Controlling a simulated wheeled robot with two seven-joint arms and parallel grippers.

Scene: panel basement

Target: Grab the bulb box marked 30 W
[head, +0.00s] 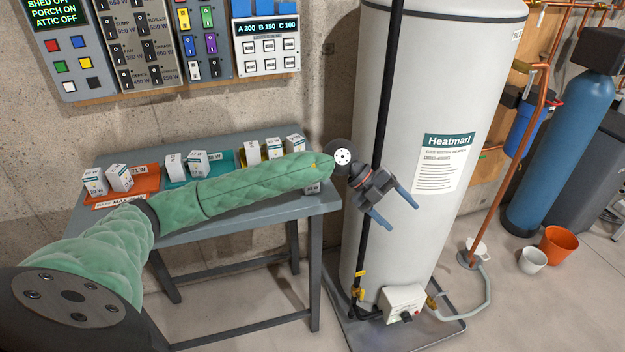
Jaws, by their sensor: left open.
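Several small white bulb boxes stand on the grey table, among them one pair on the orange mat (94,182) (119,177), one pair on the teal mat (174,166) (197,163), and others at the back right (274,148) (295,144). Their printed watt marks are too small to read surely, so I cannot tell which is the 30 W box. My left arm reaches across the table and hides part of it. My left gripper (393,206) is open and empty, right of the table in front of the water heater, apart from all boxes. My right gripper is out of view.
The grey table (240,208) stands against the concrete wall, below switch panels (205,40). A tall white water heater (440,90) stands right of it, with a dark vertical pipe along its front. An orange bucket (559,245) and blue tank (560,150) are far right.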

